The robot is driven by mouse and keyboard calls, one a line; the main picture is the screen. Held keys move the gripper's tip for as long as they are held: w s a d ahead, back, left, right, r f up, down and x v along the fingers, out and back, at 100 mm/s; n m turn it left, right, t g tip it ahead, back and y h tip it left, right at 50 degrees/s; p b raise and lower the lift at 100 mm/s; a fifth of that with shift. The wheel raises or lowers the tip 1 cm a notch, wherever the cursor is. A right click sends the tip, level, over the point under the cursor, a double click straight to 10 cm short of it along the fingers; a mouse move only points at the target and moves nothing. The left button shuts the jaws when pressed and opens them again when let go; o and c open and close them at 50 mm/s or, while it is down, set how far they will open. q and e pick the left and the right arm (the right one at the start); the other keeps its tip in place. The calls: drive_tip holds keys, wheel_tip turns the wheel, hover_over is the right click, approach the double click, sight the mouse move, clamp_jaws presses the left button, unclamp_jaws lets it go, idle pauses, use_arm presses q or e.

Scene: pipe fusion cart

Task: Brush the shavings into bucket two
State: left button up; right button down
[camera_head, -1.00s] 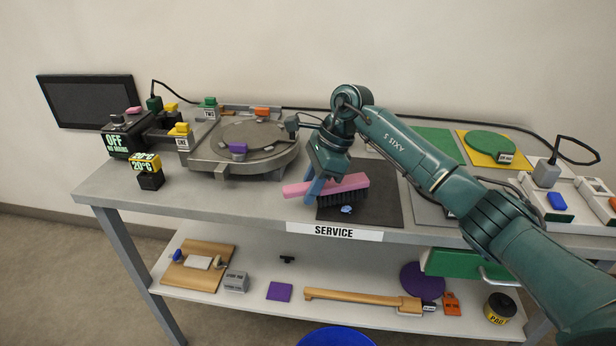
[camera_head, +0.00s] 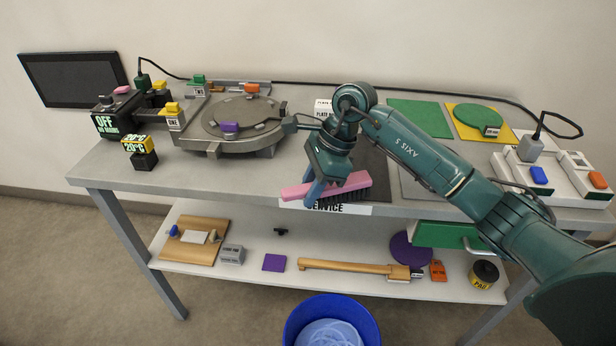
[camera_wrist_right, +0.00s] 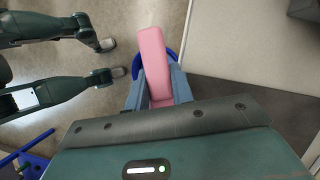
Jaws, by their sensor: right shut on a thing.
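My right gripper (camera_head: 322,185) is shut on the pink brush (camera_head: 350,183). The brush is at the table's front edge, over the SERVICE label, dark bristles facing down. The brush's pink back (camera_wrist_right: 153,60) also shows in the right wrist view between the fingers. A blue bucket (camera_head: 290,326) stands on the floor in front of the cart, below the brush, with pale blue curled shavings (camera_head: 330,335) inside. No number shows on it. A blue rim (camera_wrist_right: 136,64) shows behind the brush in the wrist view. I see no shavings on the visible dark mat (camera_head: 373,160). My left gripper is not in view.
A round grey plate machine (camera_head: 240,122) stands at the left on the cart top. Green and yellow boards (camera_head: 420,117) and white switch boxes (camera_head: 525,172) are at the right. The lower shelf (camera_head: 345,283) holds a wooden-handled tool (camera_head: 345,267) and a PAD tin (camera_head: 484,275).

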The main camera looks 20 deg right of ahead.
drive_tip(key=shift+s+r+p, duration=0.4)
drive_tip(key=shift+s+p, duration=0.05)
drive_tip(key=shift+s, duration=0.15)
drive_tip(key=shift+w+r+p, duration=0.25)
drive_tip(key=shift+r+p, duration=0.15)
drive_tip(key=shift+r, duration=0.45)
drive_tip(key=shift+w+r+p, duration=0.2)
drive_tip(key=shift+r+p, duration=0.2)
drive_tip(key=shift+r, duration=0.45)
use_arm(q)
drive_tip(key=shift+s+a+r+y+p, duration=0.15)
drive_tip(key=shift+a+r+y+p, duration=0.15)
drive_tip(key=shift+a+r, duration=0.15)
use_arm(e)
drive_tip(key=shift+w+r, duration=0.25)
drive_tip(key=shift+r, duration=0.5)
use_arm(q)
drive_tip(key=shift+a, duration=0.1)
